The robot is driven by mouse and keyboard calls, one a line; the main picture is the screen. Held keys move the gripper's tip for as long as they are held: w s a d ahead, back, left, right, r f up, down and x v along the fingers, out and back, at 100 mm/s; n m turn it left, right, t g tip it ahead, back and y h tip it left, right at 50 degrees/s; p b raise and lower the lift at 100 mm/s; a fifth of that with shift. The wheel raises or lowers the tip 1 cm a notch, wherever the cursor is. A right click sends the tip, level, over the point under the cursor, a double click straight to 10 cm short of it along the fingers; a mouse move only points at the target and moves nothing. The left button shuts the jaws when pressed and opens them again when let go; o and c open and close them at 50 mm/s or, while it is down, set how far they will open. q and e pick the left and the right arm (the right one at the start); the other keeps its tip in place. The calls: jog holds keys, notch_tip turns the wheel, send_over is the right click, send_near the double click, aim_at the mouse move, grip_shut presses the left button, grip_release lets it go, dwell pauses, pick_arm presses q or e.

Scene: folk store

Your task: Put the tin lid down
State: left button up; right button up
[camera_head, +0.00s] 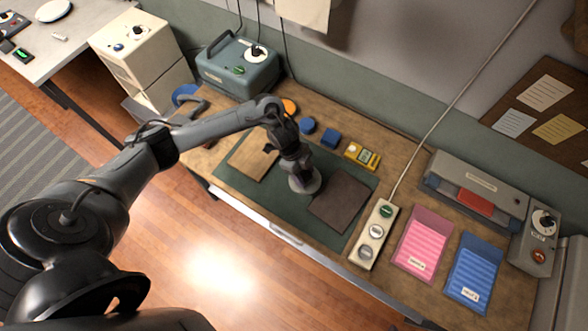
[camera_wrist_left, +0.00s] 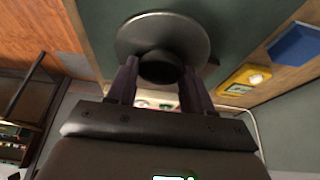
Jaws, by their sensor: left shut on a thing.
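The tin lid (camera_head: 306,184) is a grey round disc with a dark knob. My left gripper (camera_head: 296,166) is above it, pointing down, with its fingers shut on the knob. In the left wrist view the lid (camera_wrist_left: 140,25) lies flat across the fingertips, and the gripper (camera_wrist_left: 160,68) has one finger on each side of the knob. The lid is over the green mat (camera_head: 285,208), between a tan board and a dark brown square. I cannot tell whether it touches the mat. No tin is clearly visible; my right gripper is not in view.
The tan board (camera_head: 250,158) and the dark brown square (camera_head: 341,201) flank the lid. Behind are a blue block (camera_head: 330,137) and a yellow meter (camera_head: 362,156). A power strip (camera_head: 373,234) and pink tray (camera_head: 423,240) stand right. Bare mat shows in front.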

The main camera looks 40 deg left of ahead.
pick_arm(q)
jog(key=a+f, duration=0.1)
jog(key=w+a+f, duration=0.1)
jog(key=a, duration=0.1)
jog(key=a+f, duration=0.1)
jog(key=a, duration=0.1)
jog(key=shift+w+a+f, duration=0.15)
jog(key=shift+a+f, duration=0.1)
jog(key=shift+f+b, duration=0.35)
jog(key=shift+f, duration=1.55)
jog(key=shift+f, duration=0.15)
jog(key=o, duration=1)
jog(key=shift+o, duration=0.2)
